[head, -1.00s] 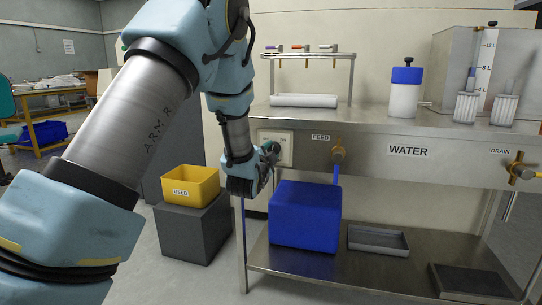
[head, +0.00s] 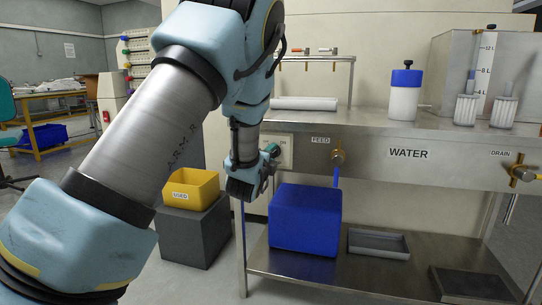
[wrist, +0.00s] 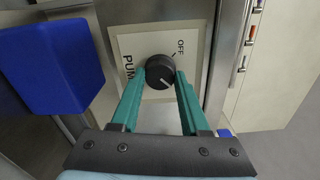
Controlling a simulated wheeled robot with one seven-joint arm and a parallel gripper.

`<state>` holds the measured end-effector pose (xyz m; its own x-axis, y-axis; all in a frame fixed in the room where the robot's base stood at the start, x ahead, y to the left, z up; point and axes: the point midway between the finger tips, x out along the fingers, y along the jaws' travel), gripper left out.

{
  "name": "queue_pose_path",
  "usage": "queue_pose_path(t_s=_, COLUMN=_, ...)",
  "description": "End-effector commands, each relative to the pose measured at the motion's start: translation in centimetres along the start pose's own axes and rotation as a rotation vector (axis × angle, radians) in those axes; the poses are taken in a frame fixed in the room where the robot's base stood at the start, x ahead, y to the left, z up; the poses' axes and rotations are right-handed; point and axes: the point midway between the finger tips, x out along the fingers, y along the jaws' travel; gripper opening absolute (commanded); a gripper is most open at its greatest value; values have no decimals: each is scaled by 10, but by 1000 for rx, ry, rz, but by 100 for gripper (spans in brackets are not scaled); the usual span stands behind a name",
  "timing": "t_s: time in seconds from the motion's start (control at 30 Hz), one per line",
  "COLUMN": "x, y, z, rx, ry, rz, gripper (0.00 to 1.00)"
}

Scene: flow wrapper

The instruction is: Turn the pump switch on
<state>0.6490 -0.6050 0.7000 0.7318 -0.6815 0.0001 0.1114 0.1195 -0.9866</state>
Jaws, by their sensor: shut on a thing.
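The pump switch is a round black knob (wrist: 160,73) with a white pointer line, on a pale panel (wrist: 130,45) lettered "PUMP" and "OFF". In the wrist view the line points to the lower right, away from the "OFF" lettering at the upper right. My gripper (wrist: 161,80) has its two teal fingers on either side of the knob, shut on it. In the head view my gripper (head: 269,157) is at the panel (head: 287,146) on the bench's front left, and the knob is hidden behind it.
The FEED valve (head: 338,157) with its brass fitting is just right of the panel. A blue box (head: 305,220) stands on the shelf below, also seen at the left of the wrist view (wrist: 60,65). A yellow USED bin (head: 190,188) sits on a grey block at the left.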

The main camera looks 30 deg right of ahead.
Motion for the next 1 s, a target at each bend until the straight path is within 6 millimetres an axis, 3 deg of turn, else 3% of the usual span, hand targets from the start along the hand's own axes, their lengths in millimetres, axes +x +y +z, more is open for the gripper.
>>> queue_pose_path(t_s=0.43, x=0, y=0, z=-1, rx=10, ry=1, rz=1, gripper=0)
queue_pose_path(t_s=0.47, x=0, y=0, z=-1, rx=10, ry=2, rz=1, gripper=48)
queue_pose_path(t_s=0.5, x=0, y=0, z=-1, rx=9, ry=1, rz=1, gripper=53)
queue_pose_path(t_s=0.7, x=0, y=0, z=0, rx=9, ry=1, rz=0, gripper=75)
queue_pose_path(t_s=1.0, x=-3, y=0, z=0, rx=8, ry=1, rz=0, gripper=75)
